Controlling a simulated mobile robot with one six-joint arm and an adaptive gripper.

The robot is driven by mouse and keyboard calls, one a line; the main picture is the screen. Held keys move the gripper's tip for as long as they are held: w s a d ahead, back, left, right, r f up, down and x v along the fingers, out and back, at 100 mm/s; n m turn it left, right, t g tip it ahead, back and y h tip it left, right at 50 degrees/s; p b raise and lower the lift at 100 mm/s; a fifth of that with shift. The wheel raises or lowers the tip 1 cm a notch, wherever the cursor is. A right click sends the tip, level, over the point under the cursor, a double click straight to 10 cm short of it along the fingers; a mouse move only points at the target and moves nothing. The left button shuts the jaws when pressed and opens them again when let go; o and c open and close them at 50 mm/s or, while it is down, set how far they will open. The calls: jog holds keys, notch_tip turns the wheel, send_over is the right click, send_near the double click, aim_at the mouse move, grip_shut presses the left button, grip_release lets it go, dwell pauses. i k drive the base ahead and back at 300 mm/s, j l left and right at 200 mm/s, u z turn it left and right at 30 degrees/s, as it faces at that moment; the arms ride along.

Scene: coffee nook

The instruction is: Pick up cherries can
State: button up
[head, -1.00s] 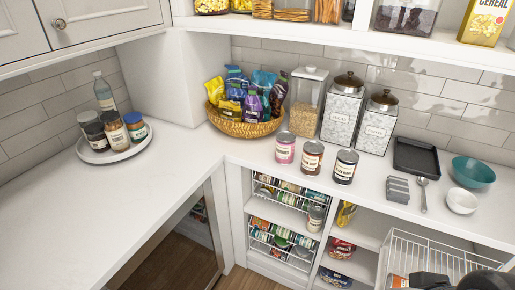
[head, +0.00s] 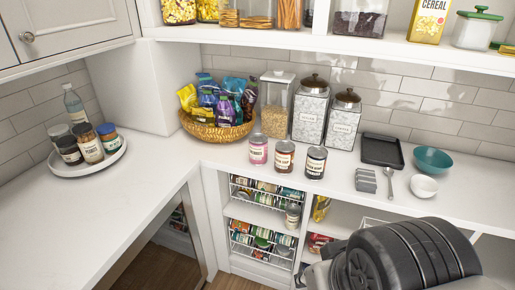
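Three cans stand upright in a row on the white counter (head: 235,178), in front of the canisters. The left one is a can with a pink label (head: 258,150), the middle one a can with a brown label (head: 284,157), and the right one a can with a black label (head: 316,162). The label words are too small to read surely, so I cannot tell which is the cherries can. More cans lie in wire racks (head: 262,241) under the counter. A dark, rounded part of my arm shows at the lower right, apart from the cans. My gripper's fingers are not in view.
A basket of snack bags (head: 215,133), a grain container (head: 275,118) and two canisters (head: 307,110) stand behind the cans. A tray of jars (head: 88,164) is at left. A black tray (head: 381,151), teal bowl (head: 432,160) and white bowl (head: 424,187) are at right.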

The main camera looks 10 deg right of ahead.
aim_at(258, 142)
jog(key=z, duration=1.95)
jog(key=u, duration=0.8)
jog(key=j+u, duration=0.8)
jog(key=j, duration=0.15)
jog(key=i+j+u, duration=0.1)
jog(key=j+u, duration=0.35)
jog(key=i+j, duration=0.1)
jog(key=j, duration=0.55)
jog(key=i, duration=0.05)
